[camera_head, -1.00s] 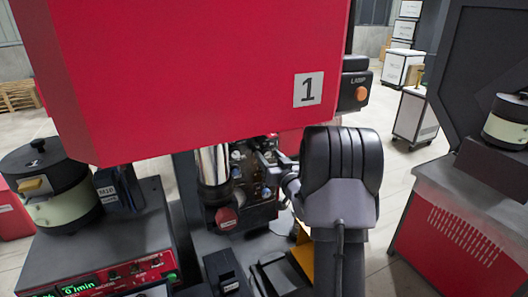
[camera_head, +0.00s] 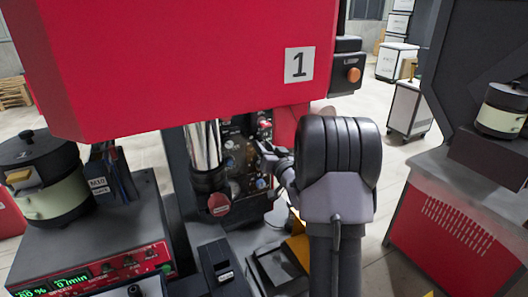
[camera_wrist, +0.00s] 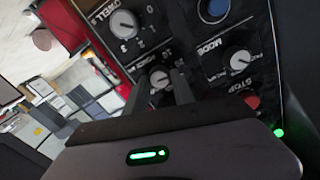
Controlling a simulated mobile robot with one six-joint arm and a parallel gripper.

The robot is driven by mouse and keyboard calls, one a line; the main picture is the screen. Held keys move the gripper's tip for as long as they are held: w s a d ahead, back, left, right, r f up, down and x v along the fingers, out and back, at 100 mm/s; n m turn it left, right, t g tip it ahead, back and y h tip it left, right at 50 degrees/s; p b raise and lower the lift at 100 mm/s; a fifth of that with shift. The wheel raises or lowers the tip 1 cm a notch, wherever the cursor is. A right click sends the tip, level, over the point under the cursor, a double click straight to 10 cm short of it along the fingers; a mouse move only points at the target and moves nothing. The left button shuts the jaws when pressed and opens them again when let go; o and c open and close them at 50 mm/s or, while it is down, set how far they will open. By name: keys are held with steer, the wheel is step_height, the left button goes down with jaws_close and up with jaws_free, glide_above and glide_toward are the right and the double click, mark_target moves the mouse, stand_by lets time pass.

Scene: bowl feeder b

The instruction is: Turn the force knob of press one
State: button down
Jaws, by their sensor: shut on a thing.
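Press one (camera_head: 180,70) is the red machine with a "1" plate, filling the upper middle of the head view. Its dark control panel (camera_head: 240,165) shows under the red housing, behind the silver column. In the wrist view, my gripper (camera_wrist: 157,84) reaches the panel with its two fingers on either side of a small grey-white knob (camera_wrist: 159,76), and it is shut on this knob.
In the wrist view, a dwell knob (camera_wrist: 125,22), a mode knob (camera_wrist: 240,60), a blue button (camera_wrist: 213,10) and a red stop button (camera_wrist: 252,102) sit close by. A lamp box (camera_head: 346,70) hangs right of the housing; a bowl feeder (camera_head: 42,180) stands left.

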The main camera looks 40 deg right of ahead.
steer(key=shift+r+m+b, duration=0.1)
steer(key=shift+m+b, duration=1.55)
steer(key=shift+m, duration=1.75)
steer(key=c, duration=1.1)
jaws_free()
steer(key=shift+w+d, duration=0.1)
steer(key=shift+o, duration=0.2)
steer(key=p+v, duration=0.1)
steer(key=v, duration=1.6)
steer(key=shift+s, duration=0.3)
